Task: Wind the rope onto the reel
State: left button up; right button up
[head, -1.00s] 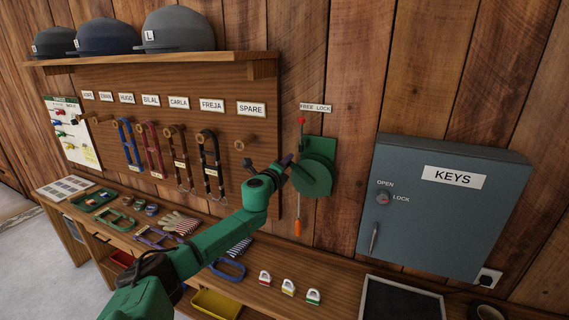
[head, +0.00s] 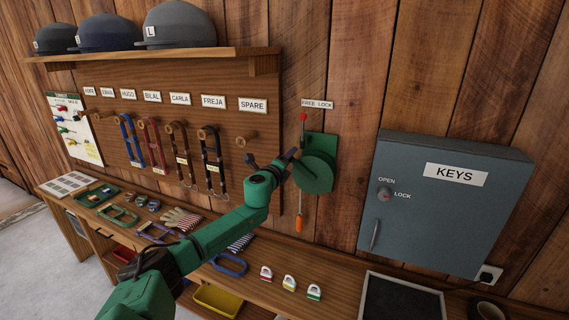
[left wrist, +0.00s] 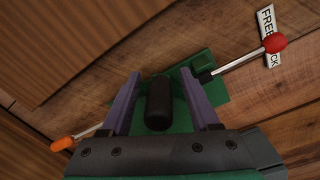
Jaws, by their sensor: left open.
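The green reel (head: 320,173) is mounted on the plank wall under the FREE LOCK label (head: 317,104). A lever with a red ball (head: 303,117) points up beside it, towards FREE. A pale rope hangs down at the reel's left, with an orange end piece (head: 298,224). My left gripper (left wrist: 160,74) is open in front of the reel. Its two fingers stand on either side of a black crank knob (left wrist: 158,103); I cannot tell whether they touch it. The red ball (left wrist: 275,43) and orange end (left wrist: 62,144) also show in the left wrist view. My right gripper is not in view.
A grey-blue KEYS cabinet (head: 445,205) juts from the wall at the right. A pegboard (head: 165,125) with hanging leads is at the left, under a shelf of helmets. Below is a bench (head: 335,292) with small padlocks and tack. The wall between reel and cabinet is clear.

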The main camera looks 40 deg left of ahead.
pick_arm(q)
jog(key=shift+s+d+f, duration=0.15)
jog(key=shift+s, duration=0.5)
jog(key=b+v, duration=0.1)
jog(key=v, duration=0.2)
jog(key=shift+s+d+b, duration=0.1)
jog(key=shift+s+b, duration=0.25)
jog(key=shift+s, duration=0.05)
jog(key=v, duration=0.9)
jog(key=shift+s+d+p, duration=0.15)
jog(key=shift+p, duration=0.2)
